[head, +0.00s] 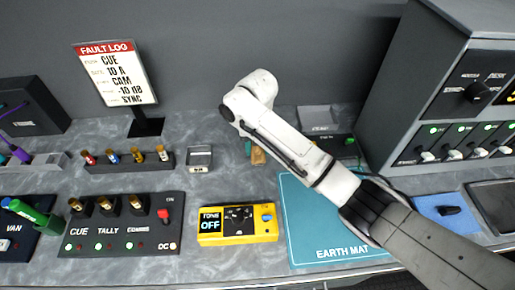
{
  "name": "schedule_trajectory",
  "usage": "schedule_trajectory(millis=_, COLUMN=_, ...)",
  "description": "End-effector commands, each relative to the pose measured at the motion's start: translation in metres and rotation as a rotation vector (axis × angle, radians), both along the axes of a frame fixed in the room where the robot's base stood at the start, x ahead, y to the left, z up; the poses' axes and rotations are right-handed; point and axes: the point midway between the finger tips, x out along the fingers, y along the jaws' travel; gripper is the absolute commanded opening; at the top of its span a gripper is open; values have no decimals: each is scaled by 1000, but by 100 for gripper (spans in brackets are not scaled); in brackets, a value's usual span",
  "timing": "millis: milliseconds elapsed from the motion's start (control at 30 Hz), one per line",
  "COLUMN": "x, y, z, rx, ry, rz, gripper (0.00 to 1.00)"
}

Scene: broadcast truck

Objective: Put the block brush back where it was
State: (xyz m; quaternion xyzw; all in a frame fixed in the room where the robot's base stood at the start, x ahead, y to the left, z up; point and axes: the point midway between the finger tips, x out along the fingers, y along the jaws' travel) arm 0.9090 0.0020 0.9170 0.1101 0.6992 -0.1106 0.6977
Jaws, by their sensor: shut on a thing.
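A small tan, wood-coloured piece (258,156) with a bit of green beside it shows just under my forearm, above the grey bench. It may be the block brush, but most of it is hidden and I cannot tell if it rests on the bench. My arm reaches in from the lower right, and its white wrist bends at the upper middle. My gripper is hidden behind the forearm, so its fingers and any hold on the brush do not show.
A teal earth mat (330,254) lies under my arm. A yellow tone box (238,236), a cue panel (124,242), a rack of plugs (128,168) and a small grey holder (199,160) stand left. A fault log sign (118,76) and a tall console (432,70) flank my arm.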

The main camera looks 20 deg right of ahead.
Motion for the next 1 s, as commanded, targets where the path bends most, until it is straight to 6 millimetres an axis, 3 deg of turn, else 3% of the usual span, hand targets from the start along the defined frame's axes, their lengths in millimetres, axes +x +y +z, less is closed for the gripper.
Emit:
schedule_trajectory(millis=100, x=0, y=0, z=-10, rx=0, ry=-1, rz=-1, gripper=20)
schedule_trajectory(millis=500, x=0, y=0, z=-15, rx=0, ry=-1, rz=-1, gripper=20)
schedule_trajectory(millis=533, x=0, y=0, z=-15, rx=0, ry=-1, rz=-1, gripper=46)
schedule_trajectory(millis=600, x=0, y=0, z=-14, rx=0, ry=-1, rz=-1, gripper=53)
schedule_trajectory(millis=800, x=0, y=0, z=-14, rx=0, ry=-1, rz=-1, gripper=70)
schedule_trajectory(millis=1000, x=0, y=0, z=-14, rx=0, ry=-1, rz=-1, gripper=70)
